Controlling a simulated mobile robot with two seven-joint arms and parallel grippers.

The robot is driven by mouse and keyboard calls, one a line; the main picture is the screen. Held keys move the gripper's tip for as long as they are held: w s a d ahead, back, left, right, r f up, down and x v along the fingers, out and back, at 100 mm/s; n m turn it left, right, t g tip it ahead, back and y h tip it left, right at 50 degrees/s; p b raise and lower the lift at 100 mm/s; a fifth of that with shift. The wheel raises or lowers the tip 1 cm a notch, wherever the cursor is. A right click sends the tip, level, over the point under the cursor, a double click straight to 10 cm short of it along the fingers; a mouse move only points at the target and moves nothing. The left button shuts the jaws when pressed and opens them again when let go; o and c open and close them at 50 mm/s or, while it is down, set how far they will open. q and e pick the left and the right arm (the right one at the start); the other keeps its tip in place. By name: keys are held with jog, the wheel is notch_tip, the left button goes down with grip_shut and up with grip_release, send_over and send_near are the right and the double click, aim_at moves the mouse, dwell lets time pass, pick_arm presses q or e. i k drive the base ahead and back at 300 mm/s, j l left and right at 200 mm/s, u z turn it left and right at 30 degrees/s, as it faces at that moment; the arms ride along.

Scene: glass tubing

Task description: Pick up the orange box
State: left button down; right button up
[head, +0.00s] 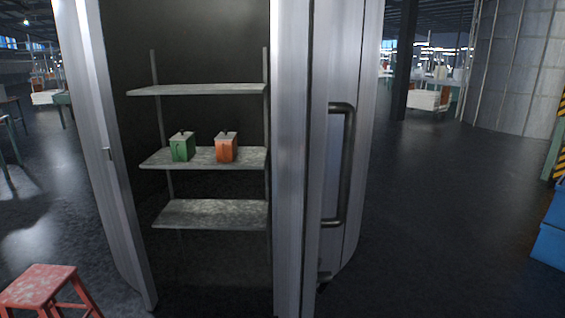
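The orange box (226,149) stands upright on the middle shelf (205,163) inside an open tall metal cabinet (293,150). It has a small dark knob or handle on top. A green box (182,147) of similar shape stands to its left on the same shelf, with a gap between them. Neither of my grippers shows in the head view.
An empty shelf (197,90) is above the boxes and another (212,214) below. A door with a dark bar handle (347,165) is right of the opening. A red stool (42,287) stands at lower left, a blue container (551,235) at far right. Open floor lies on the right.

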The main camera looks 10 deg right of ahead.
aim_at(226, 151)
jog(key=l+u, duration=0.3)
jog(key=l, duration=0.9)
jog(key=i+j, duration=0.3)
jog(key=j, duration=0.15)
jog(key=i+j, duration=0.25)
jog(key=j, duration=0.25)
jog(key=i+j, duration=0.3)
jog(key=j, duration=0.15)
jog(key=z, duration=0.2)
jog(key=i+j+z, duration=0.25)
jog(key=z, duration=0.2)
jog(key=i+j+z, duration=0.25)
jog(key=z, duration=0.2)
jog(key=i+j+z, duration=0.15)
jog(key=j+z, duration=0.3)
